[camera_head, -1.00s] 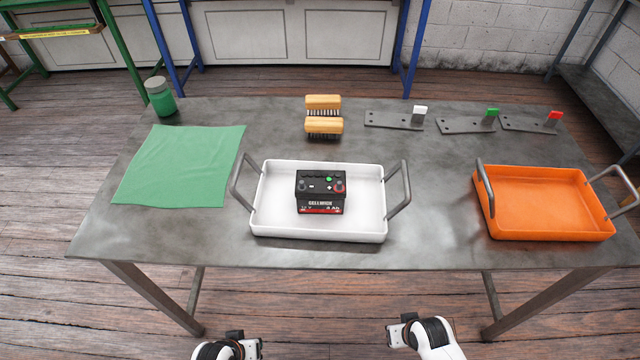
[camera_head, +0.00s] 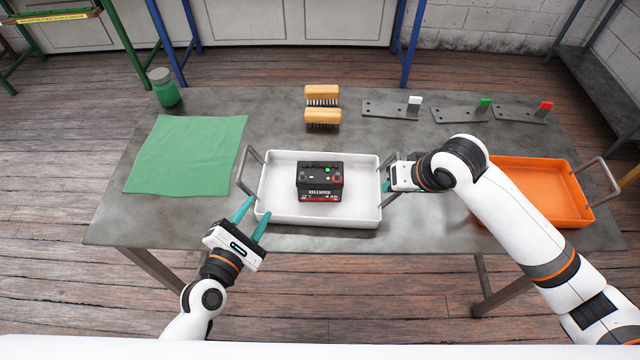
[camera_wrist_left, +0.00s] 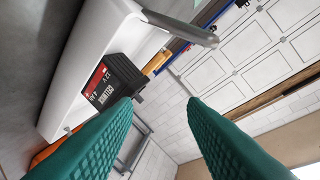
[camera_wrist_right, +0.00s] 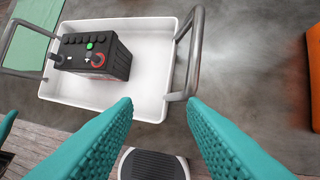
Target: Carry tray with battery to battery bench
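The white tray (camera_head: 278,182) sits on the metal table, with a grey handle at each end. The black battery (camera_head: 320,184) stands upright in its middle. My left gripper (camera_head: 259,206) is open and empty at the tray's near left corner, below the left handle (camera_head: 247,168). In the left wrist view that handle (camera_wrist_left: 182,27) lies beyond the parted teal fingers. My right gripper (camera_head: 387,187) is at the tray's right end. In the right wrist view its fingers are parted and the right handle (camera_wrist_right: 192,60) reaches down toward the gap between the tips; I cannot tell contact.
An orange tray (camera_head: 535,180) stands at the right, partly behind my right arm. A green cloth (camera_head: 187,155) and a green jar (camera_head: 165,88) are at the left. Two brushes (camera_head: 322,117) and several brackets (camera_head: 455,113) lie behind the tray.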

